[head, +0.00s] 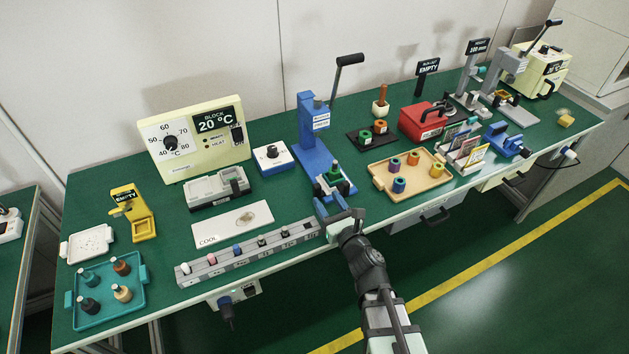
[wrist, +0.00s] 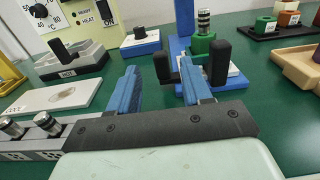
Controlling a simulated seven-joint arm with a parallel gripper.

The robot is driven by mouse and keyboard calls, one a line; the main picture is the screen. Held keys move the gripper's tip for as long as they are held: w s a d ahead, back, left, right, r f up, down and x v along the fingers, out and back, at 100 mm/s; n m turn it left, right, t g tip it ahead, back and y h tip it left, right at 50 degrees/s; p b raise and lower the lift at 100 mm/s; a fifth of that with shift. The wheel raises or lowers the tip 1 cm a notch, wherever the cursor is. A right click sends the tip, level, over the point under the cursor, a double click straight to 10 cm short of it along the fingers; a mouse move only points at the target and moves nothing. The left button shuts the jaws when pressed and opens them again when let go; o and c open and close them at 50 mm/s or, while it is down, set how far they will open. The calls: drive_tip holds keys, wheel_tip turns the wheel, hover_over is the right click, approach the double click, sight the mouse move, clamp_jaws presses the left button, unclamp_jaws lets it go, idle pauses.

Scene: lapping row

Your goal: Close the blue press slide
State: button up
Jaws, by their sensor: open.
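The blue press (head: 307,125) stands at the middle of the bench, its lever raised. At its foot, the slide carries a green holder (head: 335,174) with a dark-topped metal piece upright in it. The slide appears to stand out in front of the column. In the wrist view the green holder (wrist: 201,44) shows between two upright black posts, the left one (wrist: 162,68) and the right one (wrist: 219,62). My gripper (head: 340,211) is open and empty at the bench's front edge, in front of the slide. In the wrist view its blue fingers (wrist: 160,82) partly cover the slide's front.
A wooden tray (head: 376,180) with coloured cups lies right of the press. A grey rack (head: 225,259) and a white plate marked COOL (head: 205,230) lie left of my gripper.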

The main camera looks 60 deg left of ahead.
sight(319, 188)
drive_tip(key=a, duration=0.9)
clamp_jaws()
idle(0.4)
